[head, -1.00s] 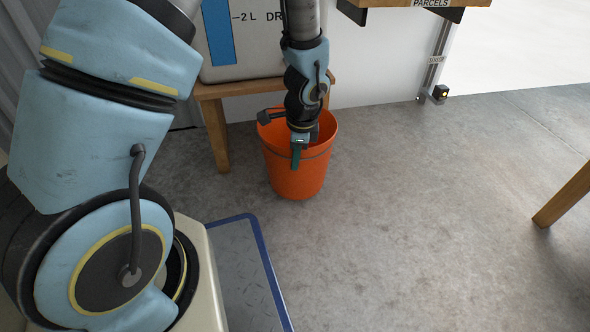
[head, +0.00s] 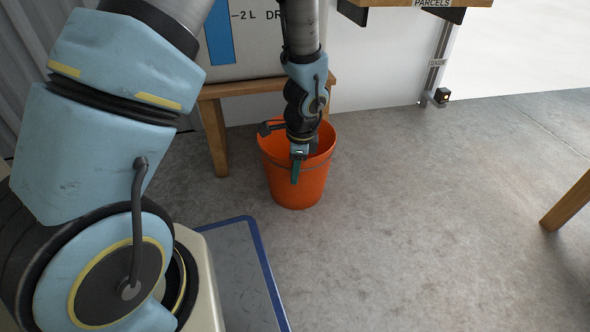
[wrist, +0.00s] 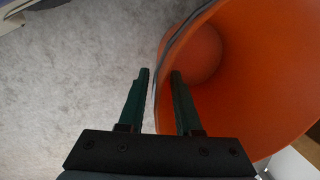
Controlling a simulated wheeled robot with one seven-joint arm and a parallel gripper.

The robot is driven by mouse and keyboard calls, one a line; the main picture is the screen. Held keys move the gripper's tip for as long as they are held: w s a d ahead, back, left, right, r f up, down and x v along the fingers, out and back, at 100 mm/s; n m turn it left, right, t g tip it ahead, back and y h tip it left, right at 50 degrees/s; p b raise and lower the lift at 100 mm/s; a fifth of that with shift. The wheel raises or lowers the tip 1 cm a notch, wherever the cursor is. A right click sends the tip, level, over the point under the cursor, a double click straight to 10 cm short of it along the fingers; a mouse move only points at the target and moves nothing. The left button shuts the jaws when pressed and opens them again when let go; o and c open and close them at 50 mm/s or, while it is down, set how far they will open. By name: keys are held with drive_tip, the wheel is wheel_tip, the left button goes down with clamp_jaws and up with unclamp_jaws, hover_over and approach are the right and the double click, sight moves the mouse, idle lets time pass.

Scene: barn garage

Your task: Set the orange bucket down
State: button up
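The orange bucket (head: 298,186) stands upright, apparently on the concrete floor in front of the wooden bench. My gripper (head: 297,170) is over its near rim, pointing down. In the wrist view, my gripper (wrist: 160,73) has its fingers apart, one outside and one inside the wall of the bucket (wrist: 245,75). A strip of floor shows between the outer finger and the rim, so the fingers are not closed on it. The grey wire handle lies along the rim. Contact of the inner finger with the wall cannot be told.
The wooden bench (head: 214,140) with a white container (head: 262,62) stands just behind the bucket. A blue-edged plate (head: 240,270) lies at front left. A wooden leg (head: 569,203) stands at far right. The floor (head: 420,220) right of the bucket is clear.

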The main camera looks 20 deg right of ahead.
wheel_tip(320, 180, up, 12)
drive_tip(key=s+p, duration=0.2)
drive_tip(key=p, duration=0.5)
drive_tip(key=a+r+n, duration=0.6)
drive_tip(key=a+n, duration=0.4)
drive_tip(key=a, duration=0.3)
drive_tip(key=w+a+r+n, duration=0.1)
drive_tip(key=a+r+n, duration=0.6)
drive_tip(key=a+n, duration=0.4)
drive_tip(key=shift+w+a+h, duration=0.3)
drive_tip(key=shift+a+h, duration=0.1)
drive_tip(key=shift+a, duration=0.85)
drive_tip(key=shift+r, duration=0.15)
wheel_tip(320, 180, up, 51)
drive_tip(key=p, duration=5)
drive_tip(key=shift+f, duration=0.2)
